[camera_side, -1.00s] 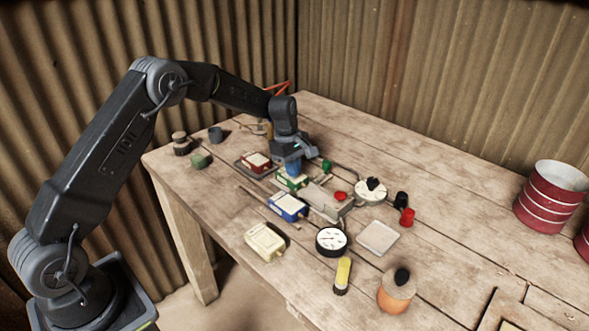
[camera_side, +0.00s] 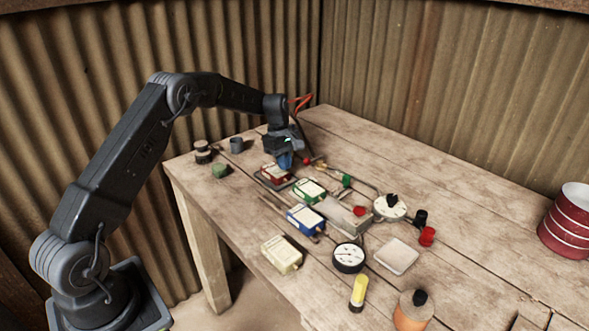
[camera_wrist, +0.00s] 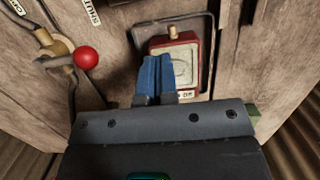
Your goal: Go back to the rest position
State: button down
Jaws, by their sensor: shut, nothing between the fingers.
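My gripper (camera_side: 285,161) is above the table's back left part, close to the red box (camera_side: 275,174). Its blue fingers are together with nothing between them, as the wrist view shows (camera_wrist: 155,75). In the wrist view the fingers overlap the lower left part of the red box (camera_wrist: 185,58), which lies in a dark-rimmed tray. I cannot tell the exact height of the fingers above it.
A green box (camera_side: 309,191), a blue box (camera_side: 305,219) and a cream box (camera_side: 281,254) lie in a row toward the front. A red-knobbed valve lever (camera_wrist: 86,58) is left of the fingers in the wrist view. A gauge (camera_side: 349,257) and a white tile (camera_side: 396,256) lie nearer the front.

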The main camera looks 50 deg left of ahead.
jog(key=shift+a+r, duration=0.1)
jog(key=shift+a, duration=0.15)
jog(key=s+d+r+m+t+y, duration=0.1)
jog(key=s+d+r+m, duration=0.3)
jog(key=s+d+r, duration=0.45)
jog(key=s+d+r+m+t+y, duration=0.15)
jog(key=s+d+r+m, duration=0.3)
jog(key=r, duration=0.65)
jog(key=s+d+m+t, duration=0.1)
jog(key=s+d+m, duration=0.2)
jog(key=s, duration=0.7)
jog(key=s+d+m+t, duration=0.2)
jog(key=s+d+m, duration=0.2)
jog(key=s, duration=0.7)
jog(key=shift+m, duration=1.25)
